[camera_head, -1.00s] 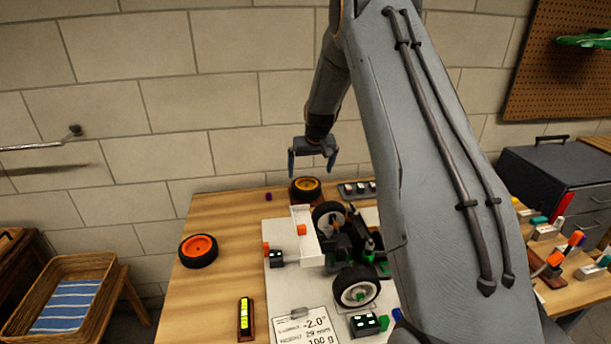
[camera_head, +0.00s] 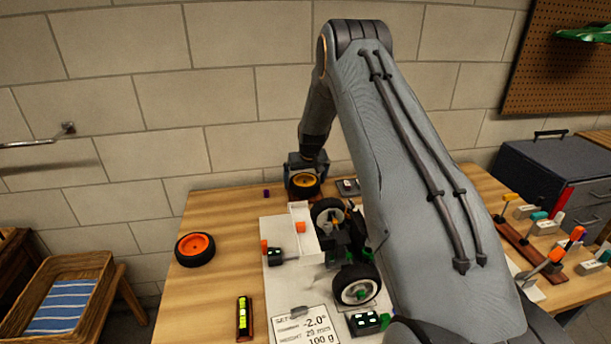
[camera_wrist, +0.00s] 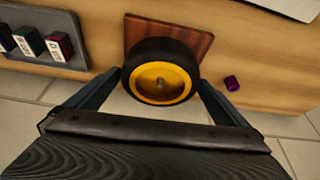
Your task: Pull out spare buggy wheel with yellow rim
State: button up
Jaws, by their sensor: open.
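The spare wheel with the yellow rim (camera_head: 304,182) has a black tyre and sits near the table's back edge. In the wrist view the wheel (camera_wrist: 160,80) rests on a reddish-brown wooden base (camera_wrist: 196,40), with a small peg end at the rim's centre. My gripper (camera_head: 303,172) is down at the wheel. In the wrist view its two fingers (camera_wrist: 160,92) are apart, one on each side of the tyre. The fingertips look very close to the tyre; I cannot tell whether they touch it.
An orange-rimmed wheel (camera_head: 195,249) lies on the table at left. The buggy (camera_head: 345,245) stands in front of the yellow-rimmed wheel. A small purple piece (camera_wrist: 232,83) and a dark holder with coloured blocks (camera_wrist: 45,42) flank the wheel. The table's left side is mostly clear.

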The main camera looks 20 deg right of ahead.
jog(key=shift+w+f, duration=0.1)
jog(key=shift+f, duration=0.05)
jog(key=c, duration=0.9)
jog(key=shift+r, duration=0.7)
jog(key=shift+r+p, duration=1.2)
jog(key=shift+r, duration=2.45)
